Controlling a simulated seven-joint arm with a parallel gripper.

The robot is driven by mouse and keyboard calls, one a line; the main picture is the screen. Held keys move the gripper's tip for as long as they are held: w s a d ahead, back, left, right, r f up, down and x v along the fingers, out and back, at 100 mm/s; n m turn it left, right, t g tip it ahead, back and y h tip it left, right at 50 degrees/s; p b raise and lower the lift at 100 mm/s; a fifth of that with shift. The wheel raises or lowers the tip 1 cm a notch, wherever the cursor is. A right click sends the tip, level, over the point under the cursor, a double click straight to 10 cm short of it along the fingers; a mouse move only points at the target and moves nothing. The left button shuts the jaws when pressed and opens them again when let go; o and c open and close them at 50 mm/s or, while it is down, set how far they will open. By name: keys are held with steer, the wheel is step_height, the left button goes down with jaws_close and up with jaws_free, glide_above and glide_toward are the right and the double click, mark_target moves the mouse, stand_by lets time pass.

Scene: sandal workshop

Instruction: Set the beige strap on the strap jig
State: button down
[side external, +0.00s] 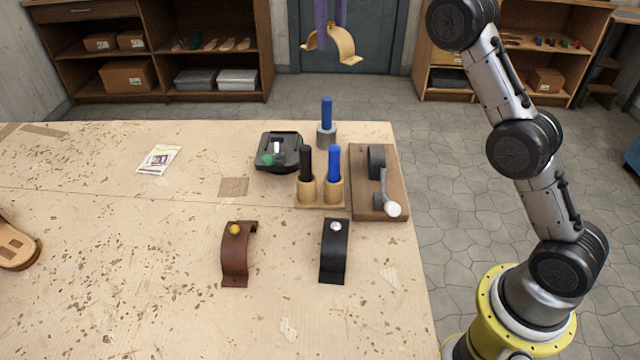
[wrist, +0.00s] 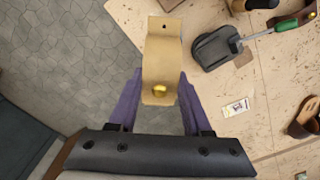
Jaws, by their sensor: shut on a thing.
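The beige strap (side external: 344,43) is an arched band held in the air at the top of the side view, beyond the far edge of the table. My gripper (side external: 332,22) has purple fingers, shut on the strap from both sides. In the wrist view the strap (wrist: 162,62) sits between the fingertips (wrist: 160,84), with a gold stud at its near end and a small hole at its far end. A wooden board (side external: 391,158) with dark blocks and a white-knobbed lever (side external: 392,208) stands at the table's right edge. I cannot tell for sure whether it is the strap jig.
A brown strap (side external: 236,262) and a black strap (side external: 333,262) stand on the table (side external: 120,270). Blue- and black-handled tools stand in a wooden holder (side external: 320,197), with another blue-handled tool (side external: 327,108) behind. The table's left middle is mostly clear.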

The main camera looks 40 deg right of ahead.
steer(key=s+a+r+n, duration=0.25)
steer(key=s+a, duration=0.45)
steer(key=a, duration=0.4)
steer(key=s+a+n, duration=0.1)
steer(key=s+a, duration=0.3)
steer(key=s, duration=0.4)
steer(key=s+a+n, duration=0.2)
steer(key=s+a, duration=0.3)
steer(key=s, duration=0.3)
steer(key=s+d+f+n, duration=0.1)
steer(key=s+f+n, duration=0.25)
steer(key=s, duration=1.15)
steer(key=shift+m, duration=0.4)
steer(key=w+a+f, duration=0.3)
steer(key=f, duration=0.1)
steer(key=w+a+f, duration=0.3)
steer(key=f, duration=0.2)
steer(key=w+a+f, duration=0.3)
steer(key=f, duration=0.2)
steer(key=shift+w+a, duration=0.15)
steer(key=shift+a, duration=0.1)
steer(key=shift+w+a+f, duration=0.25)
steer(key=shift+a+f, duration=0.05)
steer(key=shift+f, duration=0.15)
steer(key=shift+w+a+f, duration=0.1)
steer(key=shift+f, duration=0.85)
steer(key=shift+w+a+f, duration=0.1)
steer(key=shift+f, duration=0.8)
steer(key=shift+f, duration=0.2)
